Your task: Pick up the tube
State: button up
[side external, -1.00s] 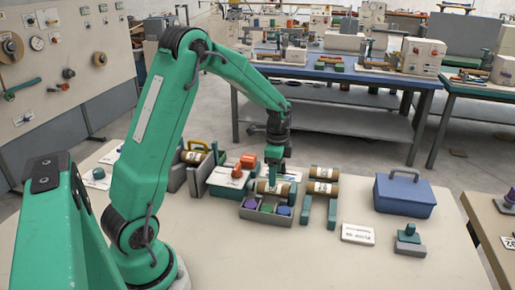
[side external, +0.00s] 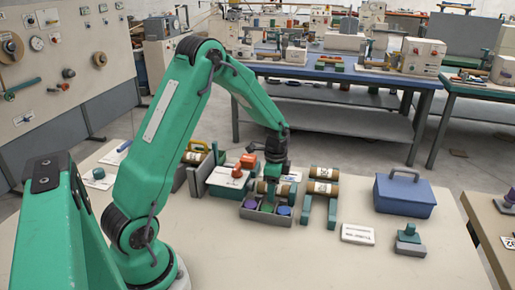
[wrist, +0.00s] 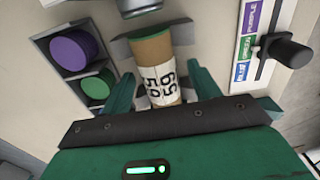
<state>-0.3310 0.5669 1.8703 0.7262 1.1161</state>
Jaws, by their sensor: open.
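A brown cardboard tube (wrist: 154,48) with a green end and a white printed label lies in a grey cradle in the wrist view. In the side view the tube (side external: 264,187) lies behind the small tray, partly hidden by my gripper. My gripper (wrist: 162,76) is open, with one green finger on each side of the tube's lower part. I cannot tell whether the fingers touch it. In the side view my gripper (side external: 270,185) points down over the tube.
A grey tray (side external: 266,221) holds coloured round pieces just in front. Two more tubes (side external: 323,180) lie on a green rack to the right. A slider with colour labels (wrist: 250,45) is beside the tube.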

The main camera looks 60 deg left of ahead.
dwell(0.4)
jog(key=c, duration=1)
jog(key=shift+r, duration=0.1)
jog(key=shift+c, duration=0.2)
jog(key=shift+r, duration=0.4)
notch_tip(320, 180, up, 3)
jog(key=s+d+r, duration=0.2)
jog(key=d+r, duration=0.5)
jog(key=d, duration=0.4)
jog(key=shift+s+d, duration=0.2)
jog(key=shift+d, duration=0.05)
